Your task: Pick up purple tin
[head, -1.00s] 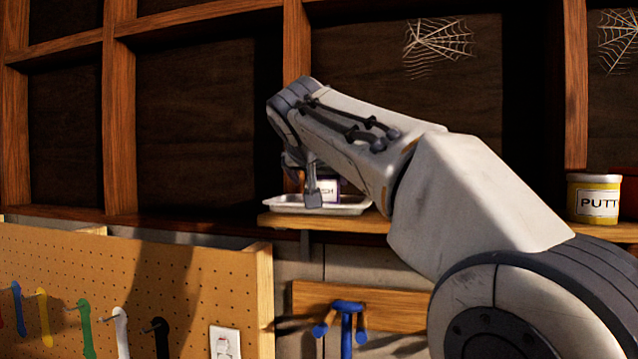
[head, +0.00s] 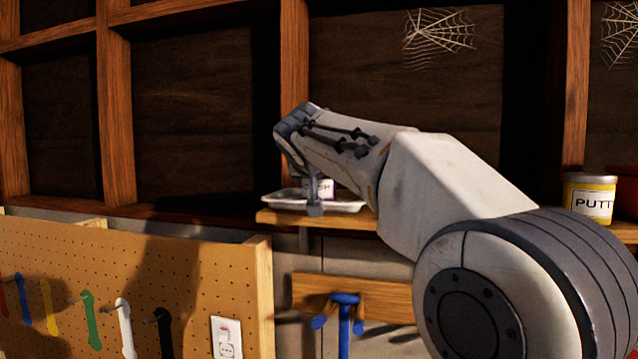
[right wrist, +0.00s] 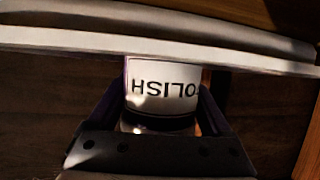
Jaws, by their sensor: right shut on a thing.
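The purple tin (head: 326,187) has a white label with dark letters, partly hidden behind my right gripper in the head view. It is at the white tray (head: 283,200) on the wooden shelf; I cannot tell whether it still touches the tray. My right gripper (head: 315,205) reaches down over the tray. In the right wrist view the tin (right wrist: 163,88) appears upside down, its label reading POLISH. It sits between the two fingers of my right gripper (right wrist: 166,98), which is shut on it. The tray's pale rim (right wrist: 70,40) crosses the top of that view. My left gripper is not in view.
A yellow putty tin (head: 590,200) stands on the shelf at the right. Wooden uprights (head: 294,60) frame the dark back wall. Below, a pegboard (head: 180,265) holds several coloured tools, and a blue tool (head: 345,315) hangs under the shelf (head: 300,219).

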